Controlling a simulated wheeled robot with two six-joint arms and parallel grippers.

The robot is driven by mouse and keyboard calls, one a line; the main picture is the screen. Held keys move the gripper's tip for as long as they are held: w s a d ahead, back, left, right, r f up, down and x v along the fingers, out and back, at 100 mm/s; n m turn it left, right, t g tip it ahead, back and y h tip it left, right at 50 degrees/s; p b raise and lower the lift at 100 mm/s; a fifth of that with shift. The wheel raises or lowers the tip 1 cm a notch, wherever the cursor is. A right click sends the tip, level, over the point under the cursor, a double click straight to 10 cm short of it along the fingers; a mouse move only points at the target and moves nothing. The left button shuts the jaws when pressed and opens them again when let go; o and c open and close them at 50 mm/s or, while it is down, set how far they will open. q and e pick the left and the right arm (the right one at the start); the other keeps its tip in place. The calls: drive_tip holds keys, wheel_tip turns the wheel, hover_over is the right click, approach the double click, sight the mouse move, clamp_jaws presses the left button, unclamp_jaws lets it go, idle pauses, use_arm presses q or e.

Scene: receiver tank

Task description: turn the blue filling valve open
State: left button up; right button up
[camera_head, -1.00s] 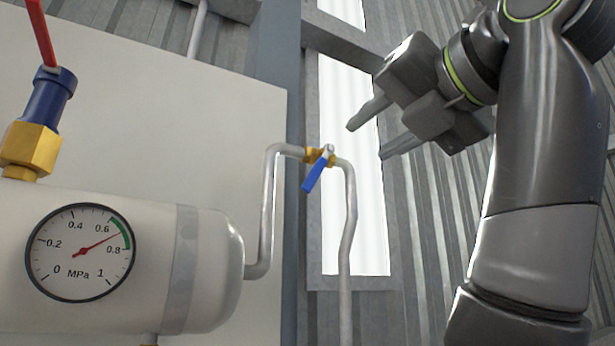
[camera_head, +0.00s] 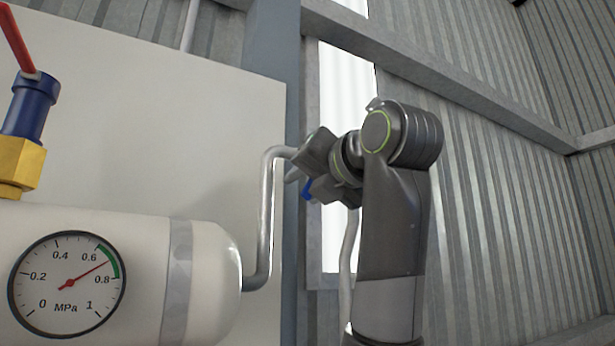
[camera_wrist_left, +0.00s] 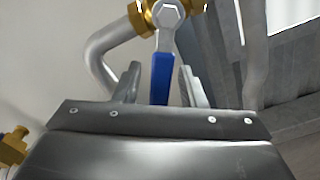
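The blue lever of the filling valve (camera_wrist_left: 161,77) hangs down from a silver nut on a brass body in the left wrist view. In the head view only a bit of the blue lever (camera_head: 307,189) shows, below my gripper. My left gripper (camera_head: 316,166) is at the valve and covers most of it. In the left wrist view its two fingers stand on either side of the lever, with gaps on both sides, so it is open around the lever. My right gripper is not in view.
A white tank with a pressure gauge (camera_head: 67,284) reading about 0.7 MPa is at left. A brass and blue fitting with a red lever (camera_head: 17,38) stands on it. A grey pipe (camera_head: 268,215) runs from the tank to the valve. A steel post (camera_head: 272,80) stands behind.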

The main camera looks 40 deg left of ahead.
use_arm(q)
drive_tip(key=shift+c, duration=0.5)
clamp_jaws()
drive_tip(key=shift+s+a+r+m+b, duration=0.15)
drive_tip(key=shift+s+r+m+b, duration=0.15)
drive_tip(key=shift+m, duration=0.65)
drive_tip(key=shift+s+a+r+m+b, duration=0.2)
drive_tip(key=shift+s+r+m, duration=0.2)
drive_tip(key=shift+m, duration=0.6)
drive_tip(key=shift+s+a+r+m+b, duration=0.15)
drive_tip(key=shift+s+r+m+b, duration=0.2)
drive_tip(key=shift+m, duration=0.6)
drive_tip(key=shift+r, duration=0.1)
